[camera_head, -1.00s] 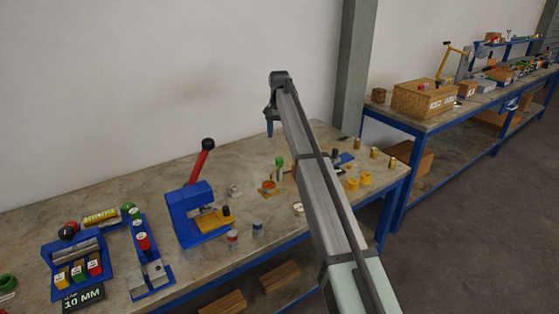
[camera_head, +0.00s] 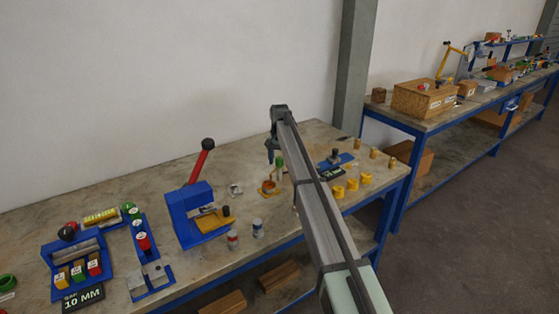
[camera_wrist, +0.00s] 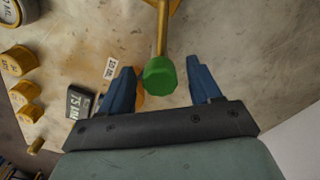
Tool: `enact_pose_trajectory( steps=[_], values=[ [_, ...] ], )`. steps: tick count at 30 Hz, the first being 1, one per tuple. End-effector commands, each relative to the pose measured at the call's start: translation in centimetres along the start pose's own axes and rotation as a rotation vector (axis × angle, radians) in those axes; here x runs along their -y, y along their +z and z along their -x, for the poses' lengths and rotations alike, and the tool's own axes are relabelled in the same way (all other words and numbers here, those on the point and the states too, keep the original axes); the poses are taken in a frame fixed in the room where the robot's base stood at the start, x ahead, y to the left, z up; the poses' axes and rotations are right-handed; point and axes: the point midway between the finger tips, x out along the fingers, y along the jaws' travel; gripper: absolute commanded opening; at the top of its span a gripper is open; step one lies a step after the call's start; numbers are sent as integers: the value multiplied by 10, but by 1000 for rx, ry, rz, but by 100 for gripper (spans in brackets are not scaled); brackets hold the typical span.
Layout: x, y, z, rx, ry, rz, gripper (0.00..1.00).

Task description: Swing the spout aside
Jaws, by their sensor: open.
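The spout looks like a brass rod (camera_wrist: 162,28) with a green end (camera_wrist: 159,76). In the head view its green end (camera_head: 279,161) stands above a small brass-coloured base (camera_head: 268,187) on the bench. My gripper (camera_wrist: 161,67) is open, and its two blue fingers appear on either side of the green end in the wrist view, with a gap on each side. In the head view my gripper (camera_head: 271,157) is just left of the green end, above the bench. Whether the fingertips are level with the green end I cannot tell. My arm hides part of the bench behind it.
A blue press (camera_head: 190,213) with a red lever stands to the left. Several yellow fittings (camera_head: 352,184) and a black 75 MM sign (camera_wrist: 78,102) lie beyond my arm. Bare bench lies behind the spout.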

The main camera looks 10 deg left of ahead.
Motion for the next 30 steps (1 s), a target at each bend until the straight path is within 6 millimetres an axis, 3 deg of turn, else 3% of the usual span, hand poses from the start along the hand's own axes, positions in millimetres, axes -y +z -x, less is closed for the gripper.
enact_pose_trajectory(
  steps=[7, 26, 30],
  values=[
    [0, 0, 0, 0, 0, 0, 61],
    [0, 0, 0, 0, 0, 0, 1],
    [0, 0, 0, 0, 0, 0, 0]
  ],
)
